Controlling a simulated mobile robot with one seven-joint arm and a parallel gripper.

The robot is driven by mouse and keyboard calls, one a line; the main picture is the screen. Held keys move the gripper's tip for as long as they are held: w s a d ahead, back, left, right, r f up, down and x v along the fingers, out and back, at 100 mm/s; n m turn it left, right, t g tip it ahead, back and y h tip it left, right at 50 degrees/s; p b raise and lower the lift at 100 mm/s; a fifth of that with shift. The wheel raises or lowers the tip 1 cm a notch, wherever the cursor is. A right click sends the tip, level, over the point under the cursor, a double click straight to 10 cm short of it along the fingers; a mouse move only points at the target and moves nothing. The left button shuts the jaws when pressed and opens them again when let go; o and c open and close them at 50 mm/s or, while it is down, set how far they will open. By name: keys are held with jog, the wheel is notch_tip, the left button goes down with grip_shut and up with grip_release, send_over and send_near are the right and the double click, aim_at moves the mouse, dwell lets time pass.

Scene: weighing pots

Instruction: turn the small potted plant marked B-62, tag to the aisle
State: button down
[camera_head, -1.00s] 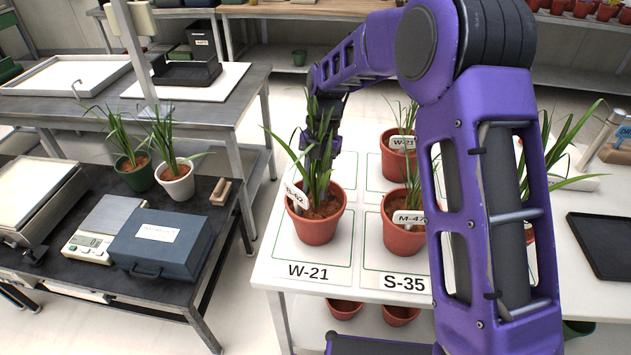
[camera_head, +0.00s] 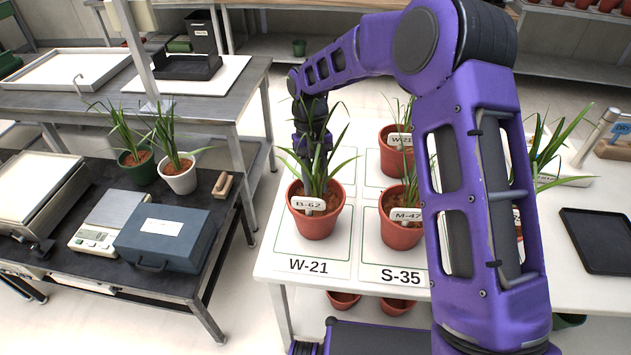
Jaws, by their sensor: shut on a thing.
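The small potted plant marked B-62 (camera_head: 317,222) is a terracotta pot with long green leaves. It stands upright on the white table, in the square labelled W-21 (camera_head: 308,266). Its white tag (camera_head: 308,204) faces the camera at the pot's front rim. My gripper (camera_head: 311,168) is behind the plant, down at the far side of the pot. Leaves cover its fingertips. It is shut, apparently on the far part of the pot; the exact contact is hidden.
A pot tagged M-47 (camera_head: 402,228) stands close on the right, in the square labelled S-35 (camera_head: 400,276). Another pot (camera_head: 395,158) stands behind it. A black tray (camera_head: 598,240) lies at right. A lower bench at left holds a scale (camera_head: 97,236) and a blue case (camera_head: 164,237).

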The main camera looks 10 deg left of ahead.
jog(key=shift+f, duration=0.15)
jog(key=shift+c, duration=2.3)
grip_release()
